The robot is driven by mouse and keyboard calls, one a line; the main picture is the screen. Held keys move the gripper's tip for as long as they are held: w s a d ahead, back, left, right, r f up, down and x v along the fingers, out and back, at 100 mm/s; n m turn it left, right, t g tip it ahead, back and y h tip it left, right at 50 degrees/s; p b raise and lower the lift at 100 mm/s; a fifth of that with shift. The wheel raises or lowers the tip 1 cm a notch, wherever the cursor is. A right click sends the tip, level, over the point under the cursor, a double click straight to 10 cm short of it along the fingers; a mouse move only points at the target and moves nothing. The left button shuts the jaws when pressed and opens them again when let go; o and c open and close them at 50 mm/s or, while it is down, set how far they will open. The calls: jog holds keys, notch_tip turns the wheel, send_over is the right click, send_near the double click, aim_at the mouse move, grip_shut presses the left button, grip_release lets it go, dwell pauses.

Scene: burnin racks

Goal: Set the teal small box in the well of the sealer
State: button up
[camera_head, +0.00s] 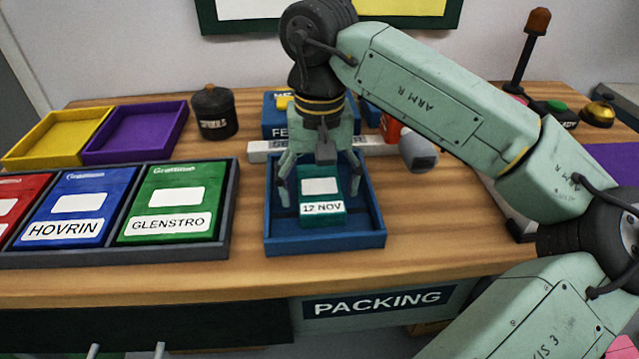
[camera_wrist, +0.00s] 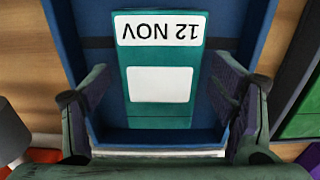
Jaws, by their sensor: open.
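The teal small box (camera_head: 322,217), with a white "12 NOV" label, lies in a blue open tray (camera_head: 375,232) on the wooden bench. It also shows in the wrist view (camera_wrist: 160,122). My gripper (camera_head: 318,190) is open and points down into the tray. In the wrist view my gripper (camera_wrist: 160,88) has one finger on each side of the box, with gaps between fingers and box. I cannot clearly identify the sealer; a pale device at the right (camera_head: 507,200) is mostly hidden by my arm.
Left of the tray, a grey rack (camera_head: 228,215) holds red, blue and green boxes. Yellow (camera_head: 22,157) and purple (camera_head: 92,155) trays and a dark jar (camera_head: 214,112) stand behind. A pale lettered bar (camera_head: 259,151) and a grey cylinder (camera_head: 418,153) stand behind the tray. Bare bench lies right of it.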

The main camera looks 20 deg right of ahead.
aim_at(319, 190)
notch_tip(319, 190, up, 12)
jog(key=shift+r+p, duration=0.15)
jog(key=shift+p, duration=0.25)
